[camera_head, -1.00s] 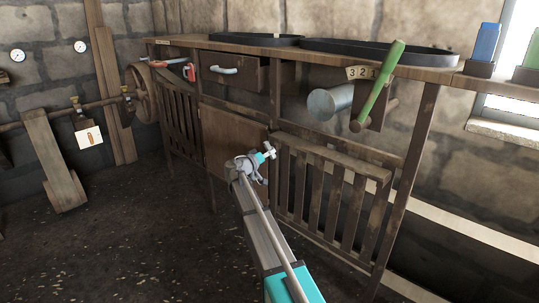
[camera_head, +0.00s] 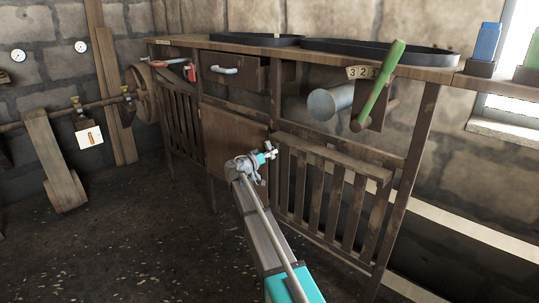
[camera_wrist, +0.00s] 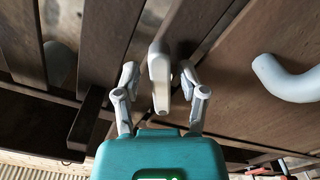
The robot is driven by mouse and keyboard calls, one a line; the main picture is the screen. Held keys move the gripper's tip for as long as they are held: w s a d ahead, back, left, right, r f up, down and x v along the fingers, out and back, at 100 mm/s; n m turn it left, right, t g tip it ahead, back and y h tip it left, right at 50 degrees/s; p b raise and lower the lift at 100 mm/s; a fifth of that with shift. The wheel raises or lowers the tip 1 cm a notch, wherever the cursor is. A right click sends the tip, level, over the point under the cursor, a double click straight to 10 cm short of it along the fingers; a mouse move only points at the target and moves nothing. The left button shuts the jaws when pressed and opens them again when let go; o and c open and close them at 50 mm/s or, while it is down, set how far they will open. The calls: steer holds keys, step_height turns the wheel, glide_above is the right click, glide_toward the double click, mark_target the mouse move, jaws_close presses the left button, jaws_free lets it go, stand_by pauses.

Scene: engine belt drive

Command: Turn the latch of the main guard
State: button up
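In the wrist view, a pale grey latch (camera_wrist: 160,78) stands out between the fingers of my gripper (camera_wrist: 158,82). The fingers are apart, one on each side of the latch. The right fingertip is very near the latch; I cannot tell if it touches. Dark wooden boards, slatted at the left, lie behind it. In the head view, my gripper (camera_head: 262,158) is in front of the bench, between the solid wooden panel (camera_head: 230,140) and the slatted guard (camera_head: 325,195). My gripper hides the latch there.
A grey curved handle (camera_wrist: 287,80) is close at the right in the wrist view. Above are a drawer with a handle (camera_head: 223,70), a green lever (camera_head: 381,85) and a grey cylinder (camera_head: 330,100). The floor (camera_head: 130,240) at left is clear.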

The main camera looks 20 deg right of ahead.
steer(key=shift+n, duration=0.3)
stand_by(0.4)
steer(key=shift+s+r+n, duration=0.15)
steer(key=shift+n, duration=1.85)
steer(key=v, duration=1.4)
steer(key=s+d+r+n+g+y+p, duration=0.1)
steer(key=s+d+r+g+y+p, duration=0.1)
steer(key=s+r+p, duration=0.6)
steer(key=s+d+r+n+g+y+p, duration=0.1)
steer(key=s+d+r+y+p, duration=0.3)
steer(key=p, duration=1.6)
steer(key=s+d+r+n, duration=0.1)
steer(key=s+d+r, duration=0.1)
steer(key=s+r, duration=0.2)
steer(key=shift+s+d+n+g+y, duration=0.3)
steer(key=shift+s+d+g+y, duration=0.1)
steer(key=shift+s, duration=0.3)
